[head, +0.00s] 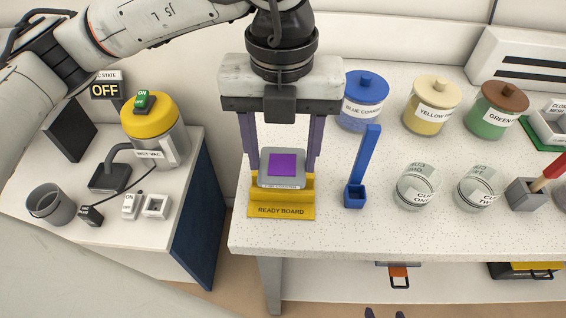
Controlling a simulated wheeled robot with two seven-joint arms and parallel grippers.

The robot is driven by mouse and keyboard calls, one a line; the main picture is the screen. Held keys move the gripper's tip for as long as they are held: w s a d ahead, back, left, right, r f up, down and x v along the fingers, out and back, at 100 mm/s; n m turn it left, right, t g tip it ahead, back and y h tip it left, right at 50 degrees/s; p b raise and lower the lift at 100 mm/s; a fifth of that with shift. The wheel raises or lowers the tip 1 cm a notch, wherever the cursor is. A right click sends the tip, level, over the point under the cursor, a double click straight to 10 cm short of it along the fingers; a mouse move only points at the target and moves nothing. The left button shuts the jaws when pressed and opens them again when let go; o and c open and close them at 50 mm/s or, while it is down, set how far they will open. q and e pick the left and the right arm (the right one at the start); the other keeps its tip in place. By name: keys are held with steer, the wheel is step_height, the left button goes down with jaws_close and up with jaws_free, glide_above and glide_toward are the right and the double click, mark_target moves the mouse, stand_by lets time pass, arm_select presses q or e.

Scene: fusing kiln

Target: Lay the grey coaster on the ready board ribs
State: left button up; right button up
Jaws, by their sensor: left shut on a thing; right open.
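The grey coaster (264,182), a rounded square with a purple square on its top, is in the head view left of centre. My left gripper (282,167) comes down from above and is shut on it, one finger at each side. The coaster is over the back part of the yellow ready board (281,211), whose raised yellow parts show at both sides of it. I cannot tell whether the coaster touches the ribs, which it mostly hides. My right gripper (384,313) is open; only its fingertips show at the bottom edge, away from the table.
Two clear cups (415,187) and (477,187) and blue, yellow and green jars (365,102) are further right. A side cabinet with a yellow-lidded vacuum (157,135) stands left, across a gap.

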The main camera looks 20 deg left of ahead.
mark_target(282, 165)
arm_select(q)
step_height(282, 165, down, 3)
steer(key=shift+f, duration=0.65)
steer(key=o, duration=1.1)
steer(key=shift+r, duration=0.1)
arm_select(e)
steer(key=shift+w+r, duration=0.15)
steer(key=shift+w, duration=0.3)
